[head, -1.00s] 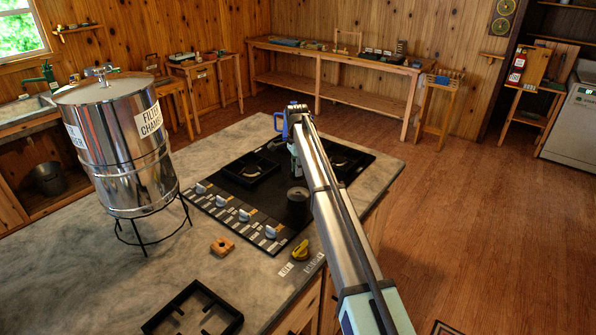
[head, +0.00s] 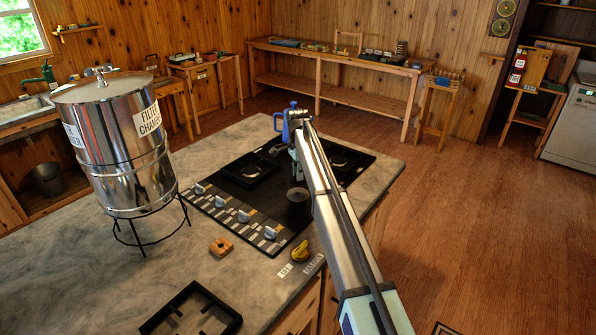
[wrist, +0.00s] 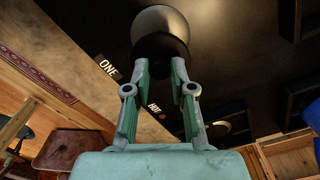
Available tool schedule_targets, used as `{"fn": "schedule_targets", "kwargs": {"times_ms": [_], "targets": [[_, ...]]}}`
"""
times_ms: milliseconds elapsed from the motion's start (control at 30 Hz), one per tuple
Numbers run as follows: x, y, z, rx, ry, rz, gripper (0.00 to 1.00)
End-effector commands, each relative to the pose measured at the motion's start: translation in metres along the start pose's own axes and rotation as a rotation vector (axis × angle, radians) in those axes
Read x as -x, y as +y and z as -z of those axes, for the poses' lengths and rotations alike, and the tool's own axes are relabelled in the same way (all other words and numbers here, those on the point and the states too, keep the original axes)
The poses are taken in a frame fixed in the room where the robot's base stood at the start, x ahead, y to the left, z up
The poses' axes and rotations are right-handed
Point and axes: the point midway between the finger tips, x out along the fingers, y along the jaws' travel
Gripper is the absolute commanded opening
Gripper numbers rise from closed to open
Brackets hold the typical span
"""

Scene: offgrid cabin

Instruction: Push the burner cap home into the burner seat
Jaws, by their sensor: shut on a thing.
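The burner cap (head: 298,195) is a round grey-black disc over the front right part of the black cooktop (head: 262,212). It also shows in the wrist view (wrist: 160,22), pale on top and dark toward the fingers. My gripper (wrist: 163,68) is shut on it, with the fingertips at its near side. In the head view my gripper (head: 298,178) is just above the cap, partly covered by my arm. The burner seat cannot be made out. I cannot tell whether the cap touches the cooktop.
A steel filter chamber (head: 112,145) stands on the counter at left. Grates sit on the back burners.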

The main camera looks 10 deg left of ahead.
Motion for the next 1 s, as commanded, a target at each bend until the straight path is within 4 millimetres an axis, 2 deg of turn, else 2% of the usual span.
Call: {"fn": "schedule_targets", "kwargs": {"times_ms": [200, 400, 1000], "targets": [[-0.020, 0.000, 0.000, 0.000, 0.000, 0.000, 0.00], [-0.033, 0.000, 0.000, 0.000, 0.000, 0.000, 0.00], [-0.036, 0.000, 0.000, 0.000, 0.000, 0.000, 0.00]]}}
